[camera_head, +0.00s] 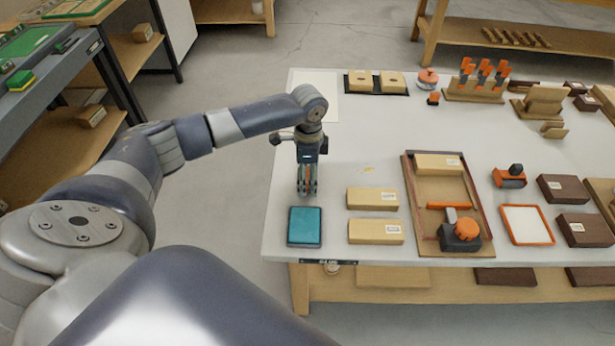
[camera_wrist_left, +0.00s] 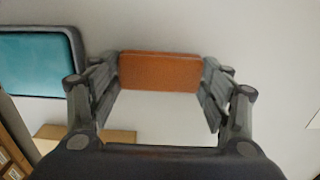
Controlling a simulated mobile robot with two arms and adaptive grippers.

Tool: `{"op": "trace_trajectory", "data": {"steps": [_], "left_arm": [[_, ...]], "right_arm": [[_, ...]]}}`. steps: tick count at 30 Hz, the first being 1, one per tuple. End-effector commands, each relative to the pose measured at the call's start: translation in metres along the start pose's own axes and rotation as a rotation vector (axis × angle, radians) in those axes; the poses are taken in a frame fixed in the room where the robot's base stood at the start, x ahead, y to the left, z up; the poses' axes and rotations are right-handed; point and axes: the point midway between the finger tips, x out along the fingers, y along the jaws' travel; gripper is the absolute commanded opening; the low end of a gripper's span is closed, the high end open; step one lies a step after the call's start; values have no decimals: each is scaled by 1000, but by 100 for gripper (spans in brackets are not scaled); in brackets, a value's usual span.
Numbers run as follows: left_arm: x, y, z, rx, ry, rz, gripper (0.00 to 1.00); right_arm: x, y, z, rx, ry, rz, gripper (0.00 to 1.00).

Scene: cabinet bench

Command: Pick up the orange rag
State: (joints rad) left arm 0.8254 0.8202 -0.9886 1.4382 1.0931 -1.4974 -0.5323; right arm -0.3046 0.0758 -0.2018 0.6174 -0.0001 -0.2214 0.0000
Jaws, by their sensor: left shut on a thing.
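The orange rag (camera_wrist_left: 160,72) is a flat orange block-like piece in the left wrist view. It spans the gap between the two fingers of my left gripper (camera_wrist_left: 161,80), with a finger at each end. In the head view my left gripper (camera_head: 307,187) points down over the left part of the table, just behind the teal pad. It is shut on the rag, which is mostly hidden there by the fingers. I cannot tell whether the rag touches the table. My right gripper is not in view.
The teal pad (camera_head: 304,226) lies on the white table (camera_head: 345,272) near its front left corner; it also shows in the left wrist view (camera_wrist_left: 36,62). Two tan boxes (camera_head: 372,198) (camera_head: 375,231) and a brown tray (camera_head: 412,205) are to the right. Table behind the gripper is clear.

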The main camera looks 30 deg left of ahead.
Motion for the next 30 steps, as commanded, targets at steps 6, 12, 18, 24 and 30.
{"op": "trace_trajectory", "data": {"steps": [6, 12, 18, 24, 30], "left_arm": [[-3, 1, 1, 0, -3, 3, 55], [-28, 0, 0, 1, 1, 0, 55], [-35, 32, -8, 6, -1, 3, 55], [-40, 77, -20, 6, 0, 3, 55], [-44, 118, -30, 6, 1, 3, 55]], "right_arm": [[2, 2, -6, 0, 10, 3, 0], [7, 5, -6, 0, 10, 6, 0], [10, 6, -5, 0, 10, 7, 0], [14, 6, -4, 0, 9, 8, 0], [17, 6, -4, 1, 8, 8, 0]]}}
